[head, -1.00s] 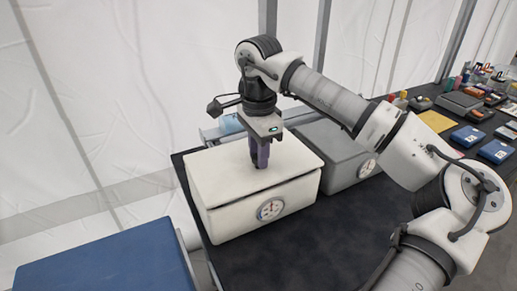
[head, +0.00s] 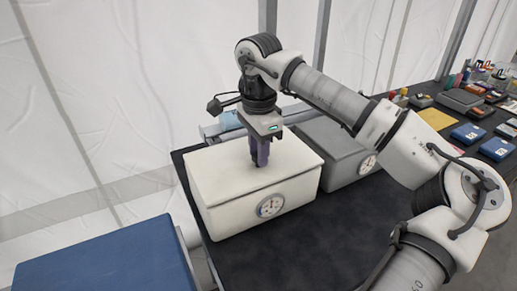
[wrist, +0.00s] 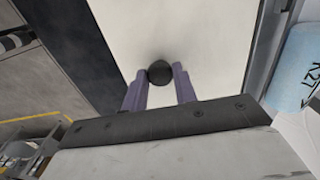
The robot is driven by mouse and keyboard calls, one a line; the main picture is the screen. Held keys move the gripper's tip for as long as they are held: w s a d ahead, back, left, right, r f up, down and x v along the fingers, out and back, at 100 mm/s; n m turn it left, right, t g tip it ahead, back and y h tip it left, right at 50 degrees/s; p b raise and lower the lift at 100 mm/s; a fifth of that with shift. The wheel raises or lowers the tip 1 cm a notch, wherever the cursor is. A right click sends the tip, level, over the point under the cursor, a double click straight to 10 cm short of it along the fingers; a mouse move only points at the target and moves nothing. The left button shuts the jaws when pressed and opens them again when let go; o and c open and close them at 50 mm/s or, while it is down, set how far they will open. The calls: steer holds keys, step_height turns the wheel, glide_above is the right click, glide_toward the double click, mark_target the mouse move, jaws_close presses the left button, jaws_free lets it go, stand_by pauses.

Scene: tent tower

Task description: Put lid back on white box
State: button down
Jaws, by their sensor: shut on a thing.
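The white box (head: 235,215) stands on the black table top, with a round dial on its front face. Its white lid (head: 222,172) lies on top of the box, and its edges look level with the rim along the front. My gripper (head: 259,163) points straight down over the middle of the lid. In the wrist view, its two purple fingers (wrist: 160,88) are on either side of a round black knob (wrist: 160,72) on the lid, and the gripper is shut on it.
A grey box (head: 345,150) with a dial stands close behind the white box on its right. A blue surface (head: 105,262) is at the lower left. Blue cases (head: 468,134) and small items crowd the table's far right. The black table (head: 310,245) in front is clear.

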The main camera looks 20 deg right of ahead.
steer(key=shift+f, duration=0.35)
steer(key=c, duration=1)
jaws_free()
steer(key=shift+c, duration=0.2)
steer(key=shift+r+b, duration=0.1)
steer(key=shift+b, duration=0.2)
step_height(320, 180, up, 14)
steer(key=b, duration=0.1)
steer(key=shift+f, duration=0.2)
steer(key=shift+s+f, duration=0.1)
steer(key=shift+s, duration=0.05)
